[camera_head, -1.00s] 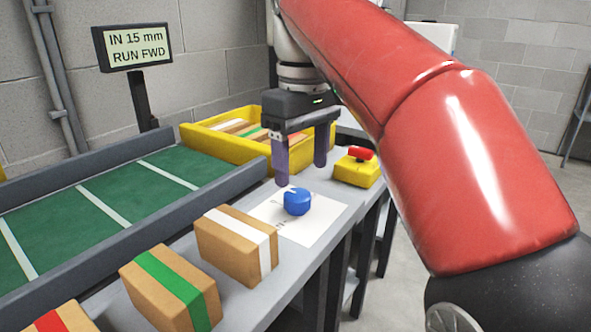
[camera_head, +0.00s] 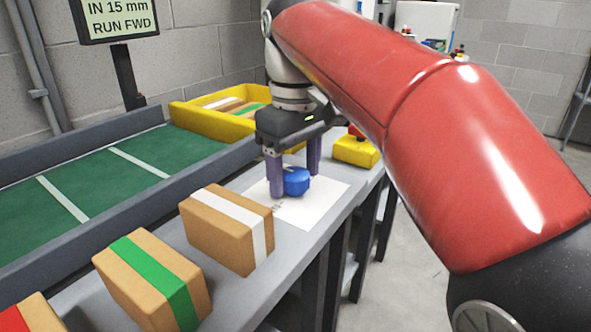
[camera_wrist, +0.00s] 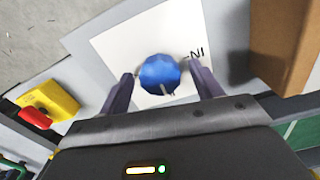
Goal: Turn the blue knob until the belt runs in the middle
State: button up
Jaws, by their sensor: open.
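The blue knob (camera_head: 296,181) stands on a white printed sheet (camera_head: 318,207) on the grey bench. My gripper (camera_head: 294,181) is open and lowered at the knob, with one finger at its left and the other behind it. In the wrist view the knob (camera_wrist: 160,74) lies between the two fingertips (camera_wrist: 160,80), with a gap visible at each side. The green belt (camera_head: 90,190) has white cross stripes. The display (camera_head: 117,17) reads "IN 15 mm RUN FWD".
Boxes with white (camera_head: 228,228), green (camera_head: 152,284) and red (camera_head: 30,315) tape stand along the bench front. A yellow bin (camera_head: 200,118) holds more boxes behind my gripper. A yellow box with a red button (camera_head: 356,150) sits right of the knob.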

jog(key=c, duration=1)
jog(key=shift+r+m+p, duration=0.15)
jog(key=shift+m+p, duration=0.25)
jog(key=m+p, duration=0.2)
jog(key=m, duration=0.2)
jog(key=shift+r+p, duration=0.1)
jog(key=shift+p, duration=0.2)
jog(key=m+p, duration=0.2)
jog(key=m, duration=0.2)
jog(key=shift+m, duration=0.4)
jog(key=shift+a+f+p, duration=0.1)
jog(key=shift+f+p, duration=0.1)
jog(key=shift+p, duration=0.1)
jog(key=o, duration=1)
